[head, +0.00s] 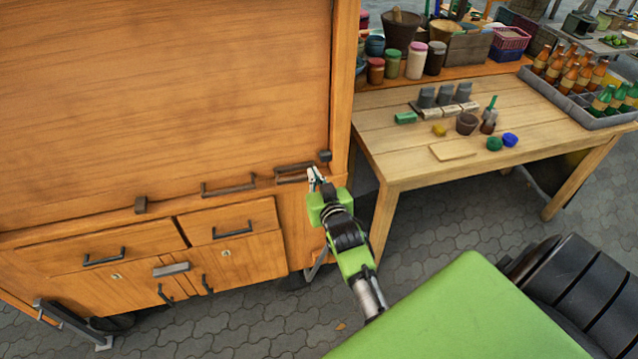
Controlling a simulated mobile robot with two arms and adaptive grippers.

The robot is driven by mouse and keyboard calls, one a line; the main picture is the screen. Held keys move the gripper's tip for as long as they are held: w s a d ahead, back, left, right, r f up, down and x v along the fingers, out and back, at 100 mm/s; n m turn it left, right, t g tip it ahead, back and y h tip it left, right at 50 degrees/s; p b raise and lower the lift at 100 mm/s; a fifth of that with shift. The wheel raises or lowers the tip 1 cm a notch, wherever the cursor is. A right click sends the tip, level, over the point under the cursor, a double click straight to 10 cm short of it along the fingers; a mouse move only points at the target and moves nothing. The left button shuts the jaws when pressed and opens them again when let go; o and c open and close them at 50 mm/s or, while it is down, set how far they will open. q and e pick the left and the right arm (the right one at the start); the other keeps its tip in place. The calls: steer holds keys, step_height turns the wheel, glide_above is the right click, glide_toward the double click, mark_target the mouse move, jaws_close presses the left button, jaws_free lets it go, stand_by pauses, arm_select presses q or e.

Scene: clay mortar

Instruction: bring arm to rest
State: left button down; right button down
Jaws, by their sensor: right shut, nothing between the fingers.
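My right gripper (314,178) is shut and empty. It is at the end of my green and black arm, in the middle of the head view. In the picture its fingertips lie close to a dark handle (292,173) at the lower right corner of the wooden cabinet front; I cannot tell whether they touch it. My left gripper is not in view.
The wooden cabinet (170,100) with drawers (232,222) fills the left. A wooden table (400,165) stands at the right with a clay mortar-like pot (467,123), small coloured items, jars (417,60) and a bottle crate (590,118). Paved floor (440,220) between is clear.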

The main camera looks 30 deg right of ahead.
steer(key=s+a+f+n+g+y+b, duration=0.15)
steer(key=s+a+f, duration=0.3)
steer(key=f, duration=0.55)
steer(key=s+a+f+n+g+y, duration=0.15)
steer(key=s+a+f, duration=0.35)
steer(key=f, duration=0.6)
steer(key=s+a+f+g+y+b, duration=0.1)
steer(key=s+a+f+g, duration=0.2)
steer(key=s+f, duration=0.5)
steer(key=s+a+f+n+g, duration=0.2)
steer(key=s+f+g, duration=0.1)
steer(key=s+f, duration=1.1)
arm_select(q)
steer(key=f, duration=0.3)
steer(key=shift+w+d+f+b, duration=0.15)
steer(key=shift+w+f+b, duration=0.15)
steer(key=shift+b, duration=0.1)
arm_select(e)
steer(key=s+d+f+g, duration=0.1)
steer(key=s+f, duration=0.2)
steer(key=s, duration=0.3)
steer(key=s+d+f+g, duration=0.1)
steer(key=s+f+g, duration=0.1)
steer(key=s, duration=0.5)
steer(key=s+d+f+n+g, duration=0.1)
steer(key=s+f, duration=0.2)
steer(key=s, duration=0.4)
steer(key=shift+f+y, duration=0.3)
steer(key=shift+f, duration=0.1)
